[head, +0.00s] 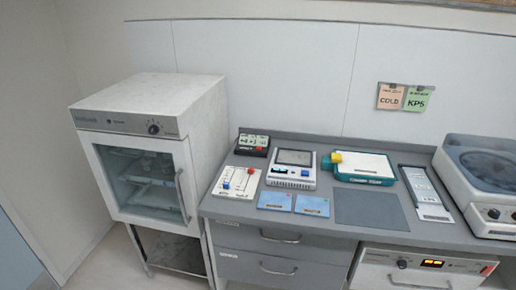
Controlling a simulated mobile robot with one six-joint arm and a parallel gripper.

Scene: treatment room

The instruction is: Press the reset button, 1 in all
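No button can be read as a reset button at this size. A white panel (236,183) on the left of the counter carries a blue knob (226,186) and a red knob (250,171). A small dark box (253,146) behind it has a green display and a red part at its front. A white device with a grey screen (293,166) stands to its right, with small blue controls along its front. A red piece (488,269) sits on the front of the white unit with a lit display (420,266) below the counter. My gripper is not in view.
A glass-door cabinet (150,160) stands left of the counter. A teal-edged device with a yellow part (362,168), two blue cards (292,203), a dark mat (369,208), a pale tray (426,193) and a round-lidded machine (485,180) occupy the counter. Two notes (404,97) hang on the wall.

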